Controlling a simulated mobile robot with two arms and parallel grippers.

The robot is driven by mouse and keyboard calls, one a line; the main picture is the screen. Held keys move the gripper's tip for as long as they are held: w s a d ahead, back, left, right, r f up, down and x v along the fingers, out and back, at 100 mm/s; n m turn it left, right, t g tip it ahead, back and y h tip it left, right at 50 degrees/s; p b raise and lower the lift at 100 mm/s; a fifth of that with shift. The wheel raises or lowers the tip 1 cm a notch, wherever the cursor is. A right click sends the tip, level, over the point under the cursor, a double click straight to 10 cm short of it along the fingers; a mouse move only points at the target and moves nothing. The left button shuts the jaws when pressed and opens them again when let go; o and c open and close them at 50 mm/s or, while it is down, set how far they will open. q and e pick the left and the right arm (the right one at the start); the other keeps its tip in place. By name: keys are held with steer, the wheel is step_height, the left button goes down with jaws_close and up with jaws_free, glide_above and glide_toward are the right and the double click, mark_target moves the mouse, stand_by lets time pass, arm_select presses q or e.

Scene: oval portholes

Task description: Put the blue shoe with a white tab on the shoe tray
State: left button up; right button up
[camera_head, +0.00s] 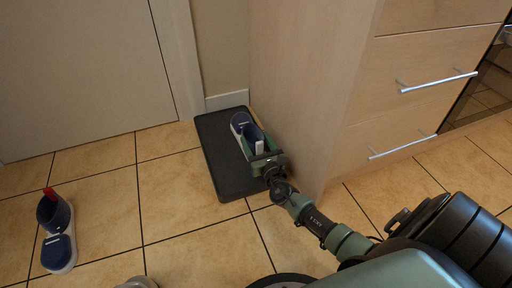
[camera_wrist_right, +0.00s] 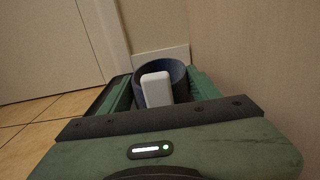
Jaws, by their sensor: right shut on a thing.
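The blue shoe with a white tab (camera_head: 241,122) is over the black shoe tray (camera_head: 221,169), its toe towards the back wall. I cannot tell whether its sole touches the tray. My right gripper (camera_head: 263,158) is shut on the heel end of this shoe. In the right wrist view the white tab (camera_wrist_right: 156,89) and the blue heel collar (camera_wrist_right: 178,75) stand between the green fingers, and the toe is hidden. My left gripper is not in view.
A blue shoe with a red tab (camera_head: 58,237) lies on the tiled floor at the left. A wooden drawer cabinet (camera_head: 318,90) stands close along the tray's right side. A door (camera_head: 80,70) is behind.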

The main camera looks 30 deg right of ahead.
steer(key=o, duration=1.8)
